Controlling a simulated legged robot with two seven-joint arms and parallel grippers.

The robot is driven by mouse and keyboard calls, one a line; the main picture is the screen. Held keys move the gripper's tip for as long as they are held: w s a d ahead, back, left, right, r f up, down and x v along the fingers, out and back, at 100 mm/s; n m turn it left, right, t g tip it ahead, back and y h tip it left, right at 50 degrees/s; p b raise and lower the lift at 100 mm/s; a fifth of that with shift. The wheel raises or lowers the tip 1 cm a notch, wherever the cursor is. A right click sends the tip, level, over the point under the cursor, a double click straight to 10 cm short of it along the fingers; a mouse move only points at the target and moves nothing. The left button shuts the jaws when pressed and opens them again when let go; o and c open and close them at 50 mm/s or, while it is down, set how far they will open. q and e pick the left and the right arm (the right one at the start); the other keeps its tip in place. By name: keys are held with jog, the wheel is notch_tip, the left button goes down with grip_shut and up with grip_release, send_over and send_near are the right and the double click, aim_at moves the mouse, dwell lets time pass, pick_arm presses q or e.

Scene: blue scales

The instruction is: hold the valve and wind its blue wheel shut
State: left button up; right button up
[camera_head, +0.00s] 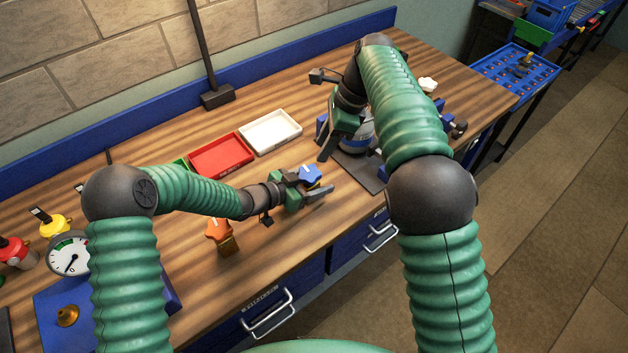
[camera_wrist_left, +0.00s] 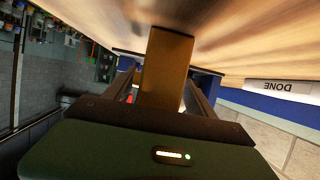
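The valve with the blue wheel (camera_head: 310,173) is at my left gripper (camera_head: 306,188) in the head view, wheel on top. Its brass-coloured body (camera_wrist_left: 165,65) stands between the two fingers in the left wrist view, and the fingers close on its sides. I cannot tell whether its foot touches the table. My right gripper (camera_head: 330,146) is behind and right of the wheel, above the table and apart from it. Its fingers point down and are partly hidden, so its opening does not show.
A second valve with an orange wheel (camera_head: 218,229) stands near the front edge. A red tray (camera_head: 222,155) and a white tray (camera_head: 270,132) lie behind. A gauge (camera_head: 69,256) is at left. A blue-and-white device (camera_head: 357,134) and dark plate (camera_head: 364,174) are by my right gripper.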

aim_at(310, 172)
pick_arm(q)
jog(key=shift+d, duration=0.25)
grip_shut()
pick_arm(e)
jog(key=shift+d, duration=0.3)
pick_arm(q)
jog(key=shift+a, duration=0.1)
pick_arm(e)
jog(key=shift+o, duration=1.2)
jog(key=shift+a, duration=0.1)
jog(key=shift+o, duration=1.1)
jog(key=shift+n, duration=0.5)
jog(key=shift+o, duration=1.2)
jog(key=shift+a+n, duration=0.2)
jog(key=shift+n, duration=0.7)
jog(key=shift+o, duration=0.7)
jog(key=n, duration=0.3)
jog(key=shift+a+h, duration=0.3)
notch_tip(310, 172, up, 3)
jog(key=a+m+h, duration=0.3)
jog(key=m, duration=3.2)
jog(key=f, duration=1.2)
jog(key=shift+w, duration=0.2)
jog(key=shift+r+m, duration=0.1)
jog(key=shift+m, duration=0.2)
jog(key=c, duration=1.4)
